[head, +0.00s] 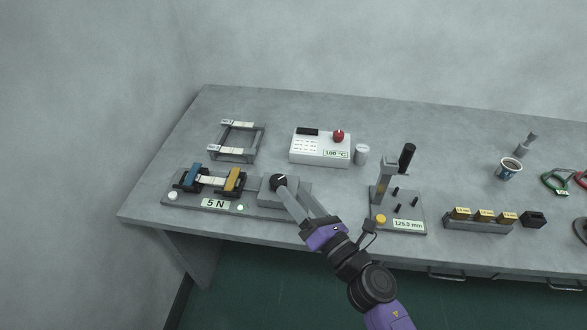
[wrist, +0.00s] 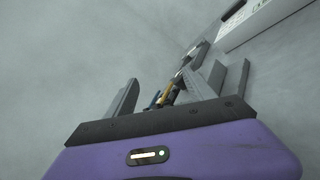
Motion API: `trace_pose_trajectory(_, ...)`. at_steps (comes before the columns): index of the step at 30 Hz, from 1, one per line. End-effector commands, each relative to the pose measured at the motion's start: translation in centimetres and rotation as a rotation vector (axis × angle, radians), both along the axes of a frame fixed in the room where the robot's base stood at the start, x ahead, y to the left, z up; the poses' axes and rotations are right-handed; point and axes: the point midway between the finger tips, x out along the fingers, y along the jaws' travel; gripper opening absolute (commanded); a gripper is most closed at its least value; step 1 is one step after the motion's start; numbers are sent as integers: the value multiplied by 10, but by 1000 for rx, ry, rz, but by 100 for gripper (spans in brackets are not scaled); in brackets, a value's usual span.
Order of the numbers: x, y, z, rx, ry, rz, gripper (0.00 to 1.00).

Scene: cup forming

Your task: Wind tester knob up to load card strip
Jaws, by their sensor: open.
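The tester (head: 179,200) stands at the front left of the bench, its display reading 5 N. A white card strip (head: 211,180) spans between its blue clamp (head: 192,174) and yellow clamp (head: 233,180). The dark round knob (head: 279,179) with a pale mark sits on the grey block at the tester's right end. My gripper (head: 286,189) is open, its fingers reaching down to the knob; I cannot tell whether they touch it. In the wrist view the open fingers (wrist: 183,92) show with the yellow clamp (wrist: 167,92) small between them.
To the right stand a gauge stand (head: 383,182) reading 125.0 mm, a block rack (head: 478,226) and a cup (head: 509,169).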

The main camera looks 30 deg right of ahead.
Motion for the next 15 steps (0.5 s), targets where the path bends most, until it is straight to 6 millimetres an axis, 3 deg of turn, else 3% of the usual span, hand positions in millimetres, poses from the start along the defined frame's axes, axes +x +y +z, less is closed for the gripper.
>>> trace_pose_trajectory(2,13,1,-14,-236,8,-7,63)
trace_pose_trajectory(6,13,5,-44,-555,31,0,63)
trace_pose_trajectory(10,12,8,-47,-696,18,3,63)
trace_pose_trajectory(15,19,9,-46,-736,11,1,63)
